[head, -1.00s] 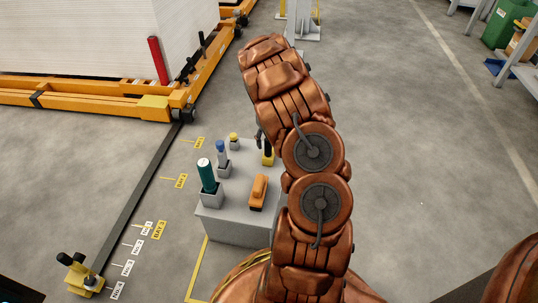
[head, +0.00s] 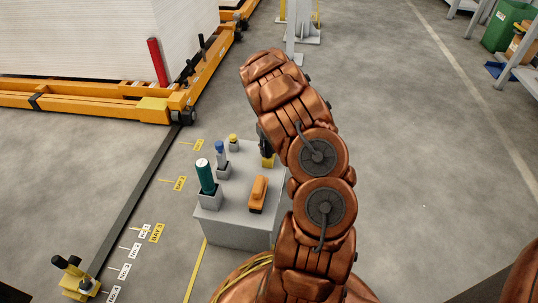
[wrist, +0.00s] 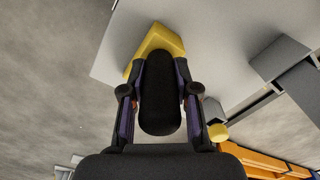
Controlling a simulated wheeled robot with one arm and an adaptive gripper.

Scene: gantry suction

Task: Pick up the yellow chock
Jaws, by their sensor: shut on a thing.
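The yellow chock (head: 267,161) is at the back right of the grey block's top (head: 240,205), partly hidden by my arm. In the wrist view, the yellow chock (wrist: 160,40) has a thick black upright part (wrist: 160,100) pointing toward the camera. My gripper (wrist: 160,82) has a finger on each side of that black part and is shut on it. My gripper also shows in the head view (head: 264,142), mostly hidden behind my arm. I cannot tell whether the chock touches the block's top.
A green cylinder (head: 205,177), a blue-topped tool (head: 220,152), a yellow-capped piece (head: 233,140) and an orange item (head: 259,192) stand on the block. An orange gantry frame (head: 80,104) is at left.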

